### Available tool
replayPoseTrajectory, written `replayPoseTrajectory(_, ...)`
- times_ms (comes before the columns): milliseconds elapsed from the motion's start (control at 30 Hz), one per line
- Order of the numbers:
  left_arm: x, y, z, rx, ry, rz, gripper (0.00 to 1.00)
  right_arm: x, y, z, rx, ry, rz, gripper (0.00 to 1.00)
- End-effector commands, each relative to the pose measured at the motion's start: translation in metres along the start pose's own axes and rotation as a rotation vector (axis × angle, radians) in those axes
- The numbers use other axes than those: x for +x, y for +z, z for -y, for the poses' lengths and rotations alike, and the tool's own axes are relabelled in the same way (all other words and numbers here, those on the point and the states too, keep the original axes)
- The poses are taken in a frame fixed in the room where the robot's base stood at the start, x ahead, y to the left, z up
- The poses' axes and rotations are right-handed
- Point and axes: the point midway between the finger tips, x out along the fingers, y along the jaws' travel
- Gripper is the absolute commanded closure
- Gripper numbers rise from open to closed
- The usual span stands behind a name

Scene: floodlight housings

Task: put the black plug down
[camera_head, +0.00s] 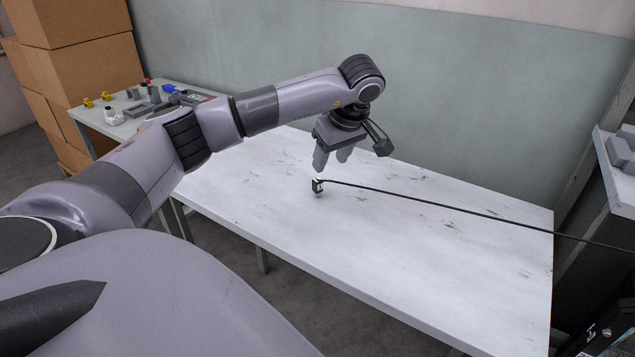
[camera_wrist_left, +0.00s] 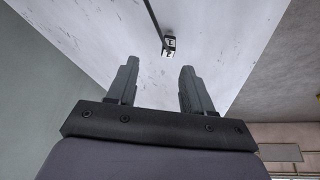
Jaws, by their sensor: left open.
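The black plug (camera_head: 318,186) is a small dark block with white markings on the white table (camera_head: 430,235), left of its middle. A black cable runs from it to the right, past the table's edge. My left gripper (camera_head: 332,163) is just above the plug, fingers pointing down, open and empty. In the left wrist view, the plug (camera_wrist_left: 169,45) lies beyond the two spread fingertips (camera_wrist_left: 160,64), apart from both. I cannot tell whether the plug rests flat. My right gripper is not in view.
A side table (camera_head: 120,125) with small grey, yellow, blue and red parts stands at the back left. Cardboard boxes (camera_head: 80,60) are stacked behind it. A shelf (camera_head: 615,180) with grey parts is at the right edge. Most of the white table is clear.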

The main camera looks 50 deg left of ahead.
Motion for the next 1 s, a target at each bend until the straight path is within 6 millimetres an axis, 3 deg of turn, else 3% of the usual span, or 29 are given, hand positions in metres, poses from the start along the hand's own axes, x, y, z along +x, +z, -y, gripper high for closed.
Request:
replayPoseTrajectory(533, 0.063, -0.001, 0.014, -0.005, -0.019, -0.01, 0.49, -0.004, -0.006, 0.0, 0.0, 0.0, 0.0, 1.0)
replayPoseTrajectory(867, 0.071, -0.001, 0.013, -0.004, -0.015, -0.009, 0.49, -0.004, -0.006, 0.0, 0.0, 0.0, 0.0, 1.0)
replayPoseTrajectory(1000, 0.071, -0.001, 0.013, -0.004, -0.015, -0.009, 0.91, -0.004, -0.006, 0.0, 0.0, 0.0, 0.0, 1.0)
